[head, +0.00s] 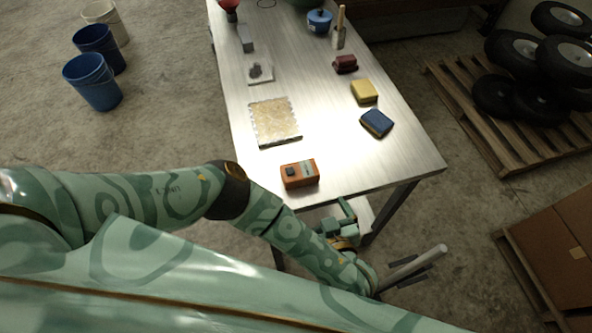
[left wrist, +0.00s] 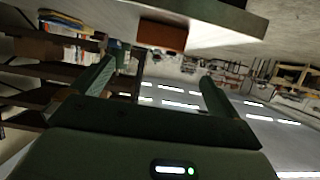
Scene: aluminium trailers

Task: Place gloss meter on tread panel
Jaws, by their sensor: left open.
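The gloss meter appears to be the orange box with a dark knob and a pale label (head: 300,173), lying near the front edge of the metal table. It also shows as an orange block (left wrist: 162,36) in the left wrist view, beyond the fingertips. The tread panel appears to be the square, yellowish panel with a scalloped edge (head: 274,120), flat on the table behind the meter, its top bare. My left gripper (head: 338,217) is open and empty at the table's front edge, right of and nearer than the meter, not touching it. My right gripper is not in view.
The metal table (head: 330,140) also holds a blue block (head: 377,122), a yellow block (head: 364,91), a dark red block (head: 345,64) and a small pale plate (head: 259,71). Its middle is clear. Buckets (head: 92,82) stand left; a pallet with wheels (head: 480,120) stands right.

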